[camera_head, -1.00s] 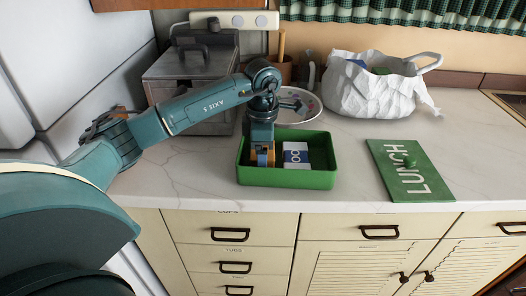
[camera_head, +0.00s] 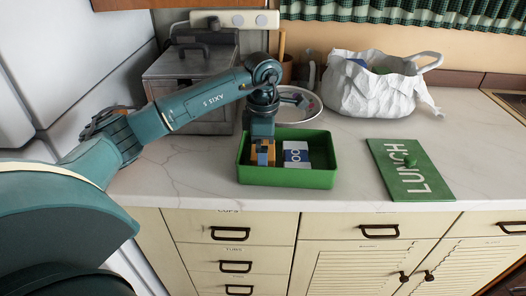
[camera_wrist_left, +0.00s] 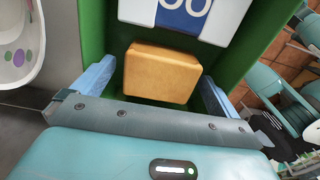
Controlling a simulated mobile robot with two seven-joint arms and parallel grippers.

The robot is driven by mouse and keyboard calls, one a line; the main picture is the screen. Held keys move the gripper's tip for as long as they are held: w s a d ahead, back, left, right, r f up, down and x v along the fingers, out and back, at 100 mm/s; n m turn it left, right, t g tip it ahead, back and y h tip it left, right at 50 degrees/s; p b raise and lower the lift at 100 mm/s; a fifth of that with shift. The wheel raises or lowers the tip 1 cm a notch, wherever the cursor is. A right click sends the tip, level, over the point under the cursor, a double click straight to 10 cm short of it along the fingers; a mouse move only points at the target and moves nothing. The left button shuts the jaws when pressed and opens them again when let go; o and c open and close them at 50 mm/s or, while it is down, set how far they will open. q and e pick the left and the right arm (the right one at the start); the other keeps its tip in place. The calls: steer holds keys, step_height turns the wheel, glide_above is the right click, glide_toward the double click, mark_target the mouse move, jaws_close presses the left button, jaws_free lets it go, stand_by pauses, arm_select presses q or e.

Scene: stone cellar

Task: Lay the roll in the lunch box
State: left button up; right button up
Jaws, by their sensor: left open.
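The green lunch box (camera_head: 290,180) stands open on the counter, and its wall shows in the left wrist view (camera_wrist_left: 92,30). The roll, a tan-orange block (camera_wrist_left: 160,72), lies inside it at the left, partly hidden by my gripper in the head view (camera_head: 271,154). A white and blue carton (camera_head: 296,153) is beside it on the right; it also shows in the wrist view (camera_wrist_left: 185,14). My left gripper (camera_head: 262,157) is open in the box, with its blue fingers (camera_wrist_left: 155,88) on either side of the roll and gaps showing. My right gripper is not in view.
The green lid marked LUNCH (camera_head: 425,182) lies flat at the right. A white plate (camera_head: 305,108), a crumpled white bag (camera_head: 375,95) and a grey metal box (camera_head: 188,80) stand behind. The counter between box and lid is clear.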

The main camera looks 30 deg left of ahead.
arm_select(q)
step_height(320, 180, up, 11)
stand_by(0.3)
steer(key=shift+f, duration=0.1)
stand_by(0.4)
